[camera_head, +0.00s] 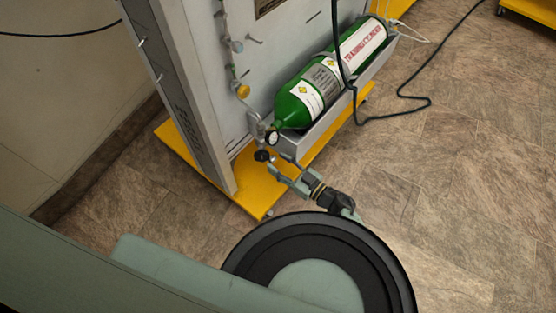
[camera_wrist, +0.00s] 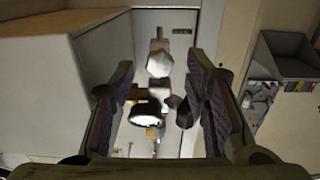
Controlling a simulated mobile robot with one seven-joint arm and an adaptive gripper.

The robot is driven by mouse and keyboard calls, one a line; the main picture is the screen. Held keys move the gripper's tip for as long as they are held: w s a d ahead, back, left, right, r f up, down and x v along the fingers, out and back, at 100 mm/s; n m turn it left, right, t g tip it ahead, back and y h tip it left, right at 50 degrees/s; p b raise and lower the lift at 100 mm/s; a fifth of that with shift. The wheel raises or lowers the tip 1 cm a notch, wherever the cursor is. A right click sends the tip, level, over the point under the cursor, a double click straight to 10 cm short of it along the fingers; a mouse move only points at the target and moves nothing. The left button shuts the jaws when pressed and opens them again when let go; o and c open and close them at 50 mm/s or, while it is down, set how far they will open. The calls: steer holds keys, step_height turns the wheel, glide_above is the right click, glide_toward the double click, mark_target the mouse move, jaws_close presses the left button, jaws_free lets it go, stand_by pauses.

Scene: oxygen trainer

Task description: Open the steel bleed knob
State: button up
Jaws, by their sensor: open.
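My gripper (camera_head: 281,167) is open at the lower end of the trainer panel, close to the valve fittings below the green cylinder's neck. In the wrist view its two dark-padded fingers (camera_wrist: 160,88) stand wide apart with the fittings seen between them. A pale steel, faceted knob-like part (camera_wrist: 159,62) shows there; I cannot tell surely that it is the bleed knob. Below it are a round white-faced gauge (camera_wrist: 145,117) and a dark knob (camera_wrist: 183,113). The head view shows the gauge (camera_head: 271,137) and a black knob (camera_head: 262,155). I see no finger clearly touching them.
The green training cylinder (camera_head: 310,95) lies in a grey tray (camera_head: 321,128) beside the grey panel (camera_head: 275,55). A yellow base (camera_head: 258,190) is below. A black hose (camera_head: 428,101) loops over the tiled floor. A grey bin (camera_wrist: 285,70) is at right in the wrist view.

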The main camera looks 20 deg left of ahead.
steer(key=shift+w+a, duration=0.25)
steer(key=shift+a, duration=0.3)
jaws_close()
